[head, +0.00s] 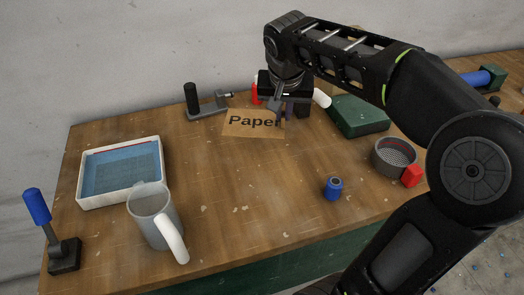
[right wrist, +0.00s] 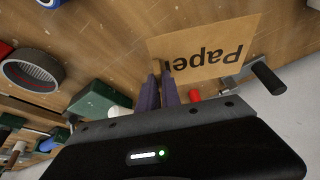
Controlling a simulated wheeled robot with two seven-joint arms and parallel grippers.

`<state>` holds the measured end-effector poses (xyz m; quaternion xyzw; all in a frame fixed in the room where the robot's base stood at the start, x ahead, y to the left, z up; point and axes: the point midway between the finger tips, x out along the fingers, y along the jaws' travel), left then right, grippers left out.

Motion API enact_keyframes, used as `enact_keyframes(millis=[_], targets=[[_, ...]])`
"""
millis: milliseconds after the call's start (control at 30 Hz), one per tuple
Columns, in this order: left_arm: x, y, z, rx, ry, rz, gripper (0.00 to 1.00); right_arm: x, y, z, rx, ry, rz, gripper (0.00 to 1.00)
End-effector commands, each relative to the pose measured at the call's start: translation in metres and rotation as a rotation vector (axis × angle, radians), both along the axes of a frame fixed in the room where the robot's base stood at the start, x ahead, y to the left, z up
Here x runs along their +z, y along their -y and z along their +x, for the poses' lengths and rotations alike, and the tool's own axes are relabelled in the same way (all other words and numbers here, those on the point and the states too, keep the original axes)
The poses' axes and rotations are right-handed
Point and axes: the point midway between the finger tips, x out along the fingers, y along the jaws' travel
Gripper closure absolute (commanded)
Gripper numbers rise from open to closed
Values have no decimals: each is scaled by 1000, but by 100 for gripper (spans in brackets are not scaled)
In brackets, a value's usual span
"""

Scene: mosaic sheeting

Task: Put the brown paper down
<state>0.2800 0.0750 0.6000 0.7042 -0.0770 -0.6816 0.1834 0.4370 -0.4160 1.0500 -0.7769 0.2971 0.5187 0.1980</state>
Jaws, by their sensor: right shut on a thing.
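The brown paper (head: 250,122) is a tan sheet printed "Paper", near the back middle of the table in the head view. It also shows in the right wrist view (right wrist: 212,52), its print upside down. My right gripper (head: 284,110) is at the sheet's right edge, its fingers partly hidden by its own body. In the right wrist view its purple fingers (right wrist: 161,70) are shut on the sheet's edge, by the last letter of the print. The sheet looks nearly flat and close to the wooden table (head: 255,190); I cannot tell whether it touches. My left gripper is not in view.
A black-handled tool (head: 193,102) stands left of the paper, a green box (head: 360,117) right. A white-rimmed tray (head: 83,178), grey jug (head: 150,207) and blue-handled tool (head: 38,207) stand at left. A sieve (head: 393,155) and blue spool (head: 333,189) stand at right. The table's middle is clear.

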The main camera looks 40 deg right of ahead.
Motion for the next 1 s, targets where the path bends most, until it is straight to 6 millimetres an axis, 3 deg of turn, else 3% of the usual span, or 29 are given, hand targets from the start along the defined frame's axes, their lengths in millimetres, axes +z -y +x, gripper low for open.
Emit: enact_keyframes(millis=[267, 633, 1000], targets=[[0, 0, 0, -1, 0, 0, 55, -5, 1, 0, 1, -2, 0, 100], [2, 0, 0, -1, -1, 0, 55, -60, 1, 0, 1, -3, -1, 100], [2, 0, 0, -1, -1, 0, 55, -66, 1, 0, 1, -2, -1, 100]])
